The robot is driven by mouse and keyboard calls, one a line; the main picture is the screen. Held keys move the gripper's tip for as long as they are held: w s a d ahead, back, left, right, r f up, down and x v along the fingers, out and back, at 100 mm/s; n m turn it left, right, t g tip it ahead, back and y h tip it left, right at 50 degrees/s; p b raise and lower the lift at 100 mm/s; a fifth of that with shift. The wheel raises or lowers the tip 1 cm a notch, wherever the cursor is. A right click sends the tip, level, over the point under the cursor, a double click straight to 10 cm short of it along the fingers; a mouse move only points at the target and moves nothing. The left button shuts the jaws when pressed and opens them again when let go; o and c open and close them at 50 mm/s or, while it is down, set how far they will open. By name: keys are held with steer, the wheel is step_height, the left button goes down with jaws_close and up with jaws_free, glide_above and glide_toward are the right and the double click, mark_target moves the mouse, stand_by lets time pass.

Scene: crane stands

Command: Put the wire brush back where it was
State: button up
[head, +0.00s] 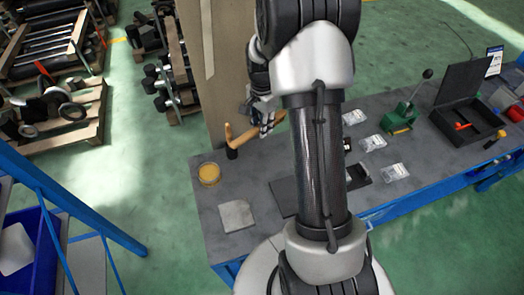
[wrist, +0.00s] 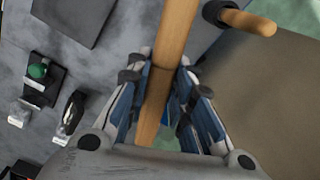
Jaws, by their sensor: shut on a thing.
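My gripper (head: 266,117) is above the far left part of the grey workbench (head: 265,160). It is shut on a long pale wooden piece, which I take to be the wire brush (head: 248,135). In the wrist view, the brush's wood (wrist: 172,40) runs lengthwise between the two fingers of my gripper (wrist: 158,76). No bristles show in either view. In the head view its lower left end is close to an upright wooden handle with a black base (head: 231,152); I cannot tell whether they touch. That handle (wrist: 248,21) also shows at the top right in the wrist view.
A yellow tin (head: 208,174), a grey pad (head: 237,215) and a dark plate (head: 283,200) are on the bench's left part. Small packets (head: 395,172), a green lever tool (head: 400,117) and an open black case (head: 468,118) occupy the right. A tan panel (head: 214,75) stands behind.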

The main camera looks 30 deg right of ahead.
mark_target(262, 160)
step_height(262, 160, down, 16)
steer(key=shift+f+b, duration=0.1)
steer(key=shift+b, duration=1)
steer(key=o, duration=0.5)
steer(key=shift+f, duration=0.15)
steer(key=o, duration=0.4)
steer(key=shift+o, duration=0.2)
